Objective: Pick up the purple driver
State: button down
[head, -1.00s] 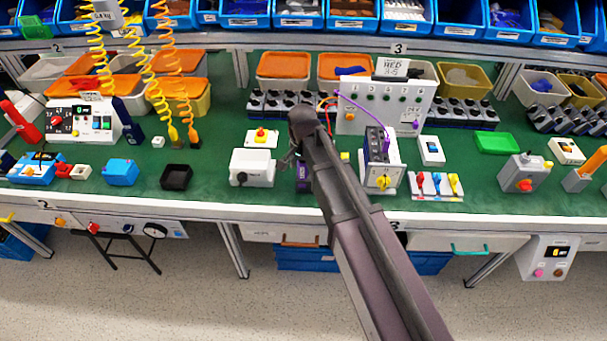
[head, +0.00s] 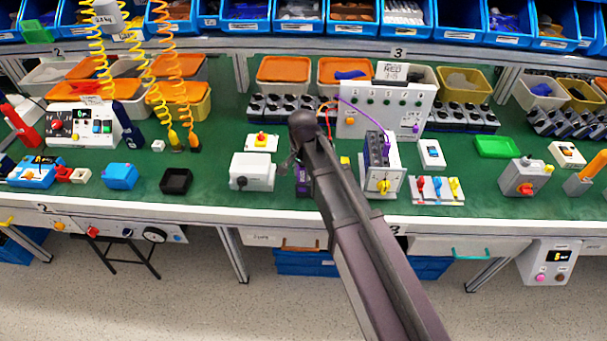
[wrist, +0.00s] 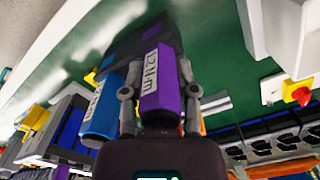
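The purple driver (wrist: 160,84) has a white label on its handle and stands between the two fingers of my gripper (wrist: 159,68) in the wrist view. One finger lies close along each side of the handle, and the fingers look drawn in on it. Its far end meets a dark holder (wrist: 125,48). A blue driver (wrist: 102,112) with a white label is just left of it, beside the left finger. In the head view, the purple driver (head: 303,182) is a small patch partly hidden by my gripper (head: 291,161). The fingertips are hard to make out there.
A grey-and-white unit with a yellow knob (head: 382,185) stands close on the right. A white panel (head: 390,103) with a purple cable is behind. Green bench surface (head: 213,165) is free farther left.

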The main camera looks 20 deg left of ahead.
jog(key=shift+r, duration=0.2)
dwell(0.3)
notch_tip(320, 180, up, 10)
jog(key=p, duration=1)
jog(key=shift+f, duration=0.2)
jog(key=c, duration=1.1)
grip_release()
grip_shut()
jog(key=shift+r, duration=0.2)
notch_tip(320, 180, up, 7)
jog(key=p, duration=0.7)
